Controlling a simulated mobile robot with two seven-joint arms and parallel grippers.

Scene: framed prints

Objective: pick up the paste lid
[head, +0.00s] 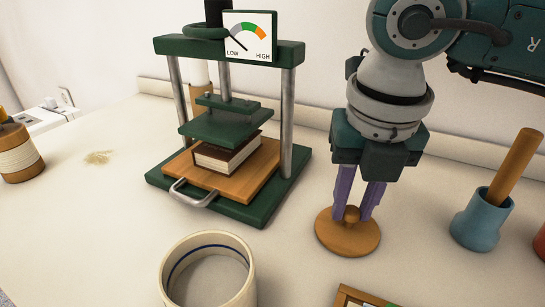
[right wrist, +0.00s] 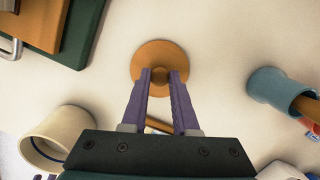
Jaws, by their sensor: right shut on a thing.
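The paste lid is a round orange-brown wooden disc (head: 335,242) with a small knob on top, right of the middle in the head view. It also shows in the right wrist view (right wrist: 160,52), beyond the fingertips. My right gripper (head: 355,212) points down over the lid, its two purple fingers closed on the knob, one on each side. Its fingers also show in the right wrist view (right wrist: 160,78). The lid looks level; I cannot tell whether it touches the table. My left gripper is not in view.
A cream pot (head: 175,285) with a blue line inside stands open at the front. A green press (head: 228,135) holds a book (head: 225,155) on a wooden board. A blue cup (head: 476,222) with a wooden stick stands right. A wood-edged item (head: 346,297) shows at the bottom edge.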

